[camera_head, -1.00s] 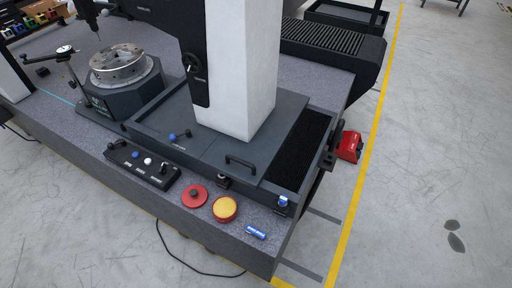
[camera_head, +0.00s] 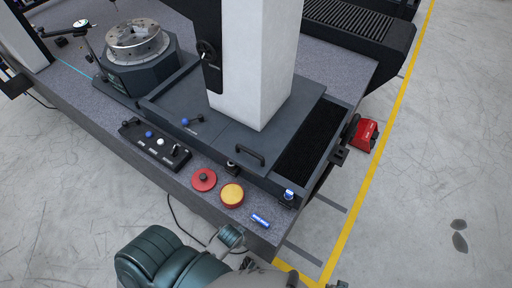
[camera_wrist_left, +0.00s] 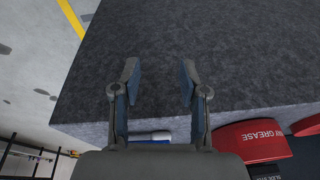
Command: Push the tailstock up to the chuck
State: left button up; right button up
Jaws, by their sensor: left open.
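The chuck (camera_head: 137,38), a round metal disc with holes, sits on a dark angular base at the upper left in the head view. The tailstock appears to be the white column (camera_head: 255,75) with a black handwheel unit on a dark slide, right of the chuck and apart from it. A black handle (camera_head: 250,153) is on the slide's front right. In the left wrist view my left gripper (camera_wrist_left: 157,75) is open and empty over the granite bed (camera_wrist_left: 215,45). In the head view my teal arm crosses the bottom; its fingertips are not clear. My right gripper is not in view.
A control box (camera_head: 155,145), a red round tin (camera_head: 204,179), a yellow-topped one (camera_head: 231,194) and a blue item (camera_head: 260,220) lie along the front ledge. A black ribbed cover (camera_head: 312,140) lies right of the slide. A red case (camera_head: 365,134) stands on open floor.

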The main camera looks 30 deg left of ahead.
pick_arm(q)
notch_tip(320, 180, up, 10)
jog(key=w+y+p, duration=0.1)
jog(key=w+p, duration=0.1)
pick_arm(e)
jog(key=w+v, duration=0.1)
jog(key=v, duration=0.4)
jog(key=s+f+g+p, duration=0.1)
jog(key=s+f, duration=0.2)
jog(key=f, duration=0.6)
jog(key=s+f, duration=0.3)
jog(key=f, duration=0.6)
pick_arm(q)
jog(key=m+t+y, duration=0.9)
jog(key=t+y, duration=0.1)
send_near(249, 152)
jog(key=x, duration=0.3)
jog(key=p+x, duration=0.1)
jog(key=x, duration=0.6)
jog(key=shift+w+a+f+p, duration=0.2)
jog(key=shift+w+f+p, duration=0.1)
jog(key=shift+f, duration=0.15)
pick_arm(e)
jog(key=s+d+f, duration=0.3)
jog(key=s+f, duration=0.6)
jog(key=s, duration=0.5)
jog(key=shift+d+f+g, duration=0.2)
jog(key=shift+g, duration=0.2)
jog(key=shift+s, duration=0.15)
